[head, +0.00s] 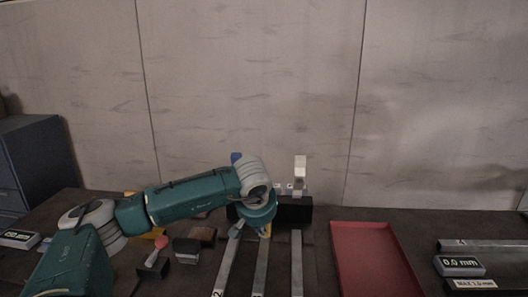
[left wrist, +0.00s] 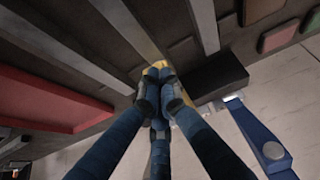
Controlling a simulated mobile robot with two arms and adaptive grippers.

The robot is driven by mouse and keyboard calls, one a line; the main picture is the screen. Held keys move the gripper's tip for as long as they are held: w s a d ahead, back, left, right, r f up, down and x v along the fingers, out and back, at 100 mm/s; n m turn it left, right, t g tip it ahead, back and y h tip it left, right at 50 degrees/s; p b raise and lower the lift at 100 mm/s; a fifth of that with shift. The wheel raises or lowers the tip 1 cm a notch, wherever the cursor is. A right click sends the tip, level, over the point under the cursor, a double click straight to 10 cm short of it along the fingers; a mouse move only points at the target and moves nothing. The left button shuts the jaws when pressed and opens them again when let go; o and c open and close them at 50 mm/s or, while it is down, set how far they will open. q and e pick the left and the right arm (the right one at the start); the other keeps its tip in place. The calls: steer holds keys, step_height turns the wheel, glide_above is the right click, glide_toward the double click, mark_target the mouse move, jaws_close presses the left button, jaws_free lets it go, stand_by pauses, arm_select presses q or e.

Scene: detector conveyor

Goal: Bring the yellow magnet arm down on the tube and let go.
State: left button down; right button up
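My left gripper (left wrist: 158,78) points down, its fingers drawn together at the yellow magnet arm (left wrist: 150,52). In the head view, a little yellow (head: 265,232) shows below my left wrist, over the middle metal tube (head: 260,268). The gap between the yellow arm and the tube is hard to judge. Metal tubes also lie to the left (head: 230,262) and right (head: 296,265). My right gripper is out of view.
A black block (head: 297,212) stands behind the tubes. A white arm (head: 300,168) and a blue arm (left wrist: 264,146) stand raised there. A red tray (head: 372,232) lies to the right, with a "0.0 mm" display (head: 459,266) beyond. A red-topped lever (head: 160,243) and small blocks sit left.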

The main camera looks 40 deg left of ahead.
arm_select(q)
steer(key=s+d+r, duration=0.5)
steer(key=s+r, duration=0.1)
steer(key=s, duration=0.2)
steer(key=shift+s+d+p, duration=0.15)
steer(key=shift+s+p, duration=0.15)
steer(key=shift+p, duration=0.15)
steer(key=shift+f, duration=0.1)
